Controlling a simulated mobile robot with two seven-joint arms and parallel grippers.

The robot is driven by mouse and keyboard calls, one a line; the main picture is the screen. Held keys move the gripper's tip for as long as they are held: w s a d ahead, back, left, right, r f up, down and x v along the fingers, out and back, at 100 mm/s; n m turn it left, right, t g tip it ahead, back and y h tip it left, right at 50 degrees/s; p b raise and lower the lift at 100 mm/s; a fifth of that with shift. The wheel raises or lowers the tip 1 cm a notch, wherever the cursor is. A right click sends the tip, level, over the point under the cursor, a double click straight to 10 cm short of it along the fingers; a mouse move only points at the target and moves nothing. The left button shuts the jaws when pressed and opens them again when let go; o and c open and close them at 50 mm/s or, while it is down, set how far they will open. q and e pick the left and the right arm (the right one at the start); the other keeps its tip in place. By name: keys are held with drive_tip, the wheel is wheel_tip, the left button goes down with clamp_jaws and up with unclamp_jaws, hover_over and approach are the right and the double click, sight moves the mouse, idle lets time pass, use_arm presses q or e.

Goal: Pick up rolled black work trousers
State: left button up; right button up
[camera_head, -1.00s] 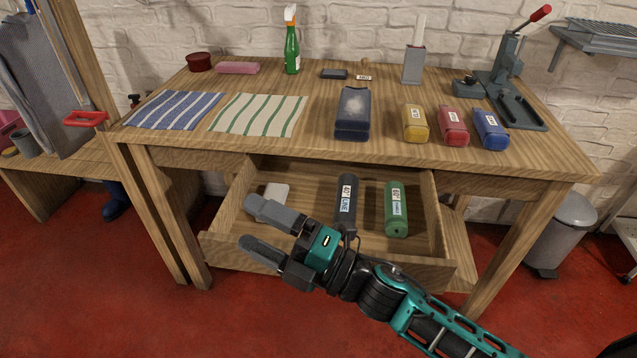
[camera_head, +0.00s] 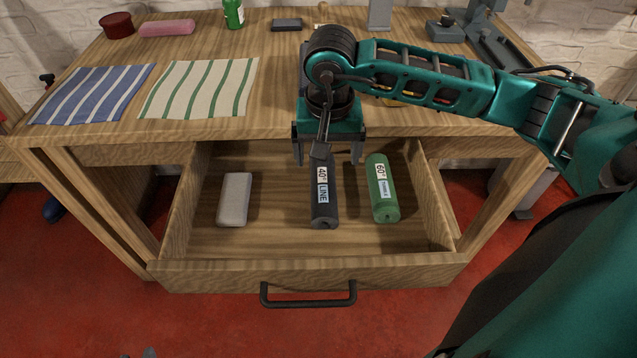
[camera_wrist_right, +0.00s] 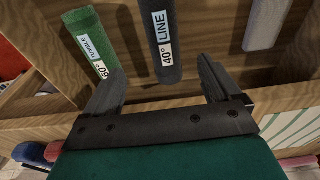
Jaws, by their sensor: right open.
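The rolled black trousers (camera_head: 323,200) lie lengthwise in the open drawer, with a white "40° LINE" label on top. The roll also shows in the right wrist view (camera_wrist_right: 160,30). My right gripper (camera_head: 328,156) points down at the table's front edge, above the back end of the roll. Its two fingers are apart and empty, one to each side of the roll in the picture. In the right wrist view the end of the roll reaches between the fingertips (camera_wrist_right: 161,72). Small grey tips at the bottom edge may be my left gripper (camera_head: 138,353).
Striped cloths (camera_head: 200,88) lie on the tabletop. My right arm hides part of the table.

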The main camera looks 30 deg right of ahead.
hover_over(322, 180)
drive_tip(key=s, duration=0.1)
wheel_tip(322, 180, down, 4)
drive_tip(key=shift+s+f, duration=0.1)
drive_tip(key=shift+s, duration=0.05)
drive_tip(key=f, duration=0.2)
drive_tip(key=w+f, duration=0.1)
drive_tip(key=f, duration=0.2)
drive_tip(key=shift+f, duration=0.25)
drive_tip(key=shift+w, duration=0.1)
drive_tip(key=c, duration=1.3)
